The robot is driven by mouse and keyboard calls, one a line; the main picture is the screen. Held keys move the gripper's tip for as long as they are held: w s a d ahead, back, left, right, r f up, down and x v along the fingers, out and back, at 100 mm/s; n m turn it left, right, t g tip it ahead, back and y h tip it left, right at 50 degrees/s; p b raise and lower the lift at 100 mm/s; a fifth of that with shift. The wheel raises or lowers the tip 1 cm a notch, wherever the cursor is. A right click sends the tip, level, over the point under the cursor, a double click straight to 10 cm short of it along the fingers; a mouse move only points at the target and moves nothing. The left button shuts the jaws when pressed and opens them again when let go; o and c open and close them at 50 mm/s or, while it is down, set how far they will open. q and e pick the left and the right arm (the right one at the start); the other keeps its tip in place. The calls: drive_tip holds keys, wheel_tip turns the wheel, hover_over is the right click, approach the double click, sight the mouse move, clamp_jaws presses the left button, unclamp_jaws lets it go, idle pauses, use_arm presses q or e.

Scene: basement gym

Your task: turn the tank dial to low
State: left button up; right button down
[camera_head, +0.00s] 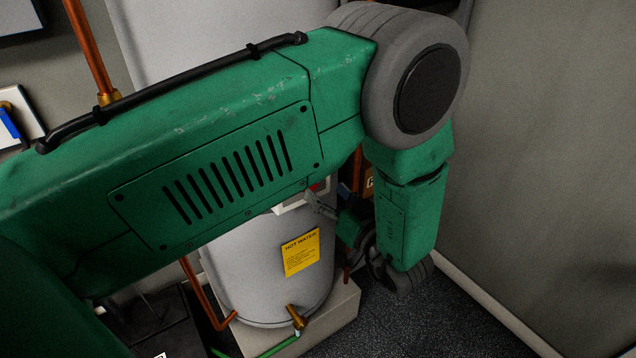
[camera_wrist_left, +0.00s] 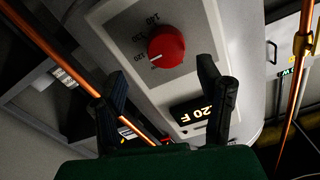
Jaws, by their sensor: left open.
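The tank dial (camera_wrist_left: 166,47) is a round red knob on a pale control panel in the left wrist view. Its white mark points left and slightly down, toward a small number that looks like 120. A display (camera_wrist_left: 194,111) below it reads 120 F, upside down. My left gripper (camera_wrist_left: 161,76) is open, its dark fingers apart just below the dial, with nothing between them. In the head view, the tank (camera_head: 240,268) is a grey cylinder with a yellow hot water label (camera_head: 300,252).
Copper pipes run by the tank (camera_head: 201,290) and up the wall (camera_head: 92,48). A brass drain tap (camera_head: 296,317) with a green hose is low on the tank. A bare grey wall (camera_head: 540,130) stands at the right. Dark floor (camera_head: 420,325) lies clear.

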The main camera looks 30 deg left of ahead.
sight(312, 185)
use_arm(q)
drive_tip(key=shift+x, duration=1.15)
drive_tip(key=shift+g, duration=0.3)
drive_tip(key=a, duration=0.2)
drive_tip(key=a+f, duration=0.1)
drive_tip(key=a, duration=0.1)
drive_tip(key=shift+w+a, duration=0.1)
drive_tip(key=shift+a, duration=0.1)
drive_tip(key=shift+r, duration=0.1)
drive_tip(key=shift+o, duration=0.3)
drive_tip(key=shift+d, duration=0.8)
drive_tip(key=c, duration=1.2)
drive_tip(key=shift+d+r, duration=0.1)
drive_tip(key=shift+a, duration=0.25)
use_arm(e)
drive_tip(key=shift+a+r, duration=0.25)
drive_tip(key=shift+a, duration=0.45)
